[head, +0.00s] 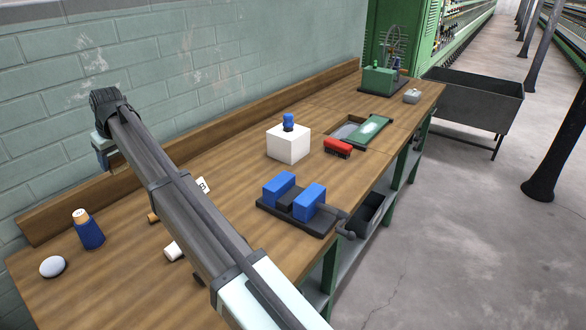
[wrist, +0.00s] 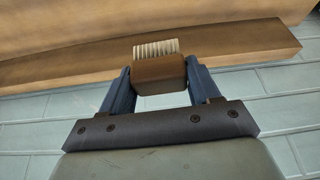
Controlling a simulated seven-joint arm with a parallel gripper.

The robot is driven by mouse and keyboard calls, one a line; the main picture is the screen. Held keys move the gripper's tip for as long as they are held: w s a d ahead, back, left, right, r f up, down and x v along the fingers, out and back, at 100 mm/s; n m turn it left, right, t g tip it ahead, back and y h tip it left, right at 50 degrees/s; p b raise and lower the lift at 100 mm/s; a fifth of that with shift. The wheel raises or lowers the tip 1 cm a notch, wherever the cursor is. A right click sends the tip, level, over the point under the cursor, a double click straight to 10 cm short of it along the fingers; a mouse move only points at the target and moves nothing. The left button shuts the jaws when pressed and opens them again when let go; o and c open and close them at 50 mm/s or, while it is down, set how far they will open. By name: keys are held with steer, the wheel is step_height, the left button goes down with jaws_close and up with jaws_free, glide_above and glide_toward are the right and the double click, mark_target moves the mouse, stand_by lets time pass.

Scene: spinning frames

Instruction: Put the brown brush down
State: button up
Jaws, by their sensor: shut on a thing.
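My gripper (wrist: 160,85) is shut on the brown brush (wrist: 158,75), with one dark blue finger on each side of its block. The brush's pale bristles (wrist: 157,48) point away from the gripper, towards the wooden bench. In the head view my arm reaches to the left over the bench (head: 235,160), with its end near the wall. There the brush (head: 116,160) shows only in part, behind the arm. The gap between brush and bench top cannot be told.
A white block (head: 289,145), a red brush (head: 338,147) and a blue-jawed vise (head: 295,198) stand right of my arm. A wooden back rail (head: 230,132) runs along the wall.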

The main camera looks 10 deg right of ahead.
steer(key=w+d+m+t+h, duration=0.1)
steer(key=w+d+m, duration=0.35)
steer(key=d, duration=1.25)
steer(key=w+d+m, duration=0.1)
steer(key=w+d, duration=0.7)
steer(key=d, duration=0.9)
steer(key=d+m+h, duration=0.2)
steer(key=d+m, duration=0.2)
steer(key=d, duration=2.9)
steer(key=shift+t, duration=0.3)
steer(key=shift+s+d+f, duration=0.1)
steer(key=shift+d+f, duration=0.05)
steer(key=shift+f, duration=3.6)
steer(key=shift+s+d+f, duration=0.1)
steer(key=shift+d+f, duration=0.05)
steer(key=shift+f, duration=3.6)
steer(key=shift+f, duration=0.15)
steer(key=o, duration=1)
steer(key=shift+o, duration=0.2)
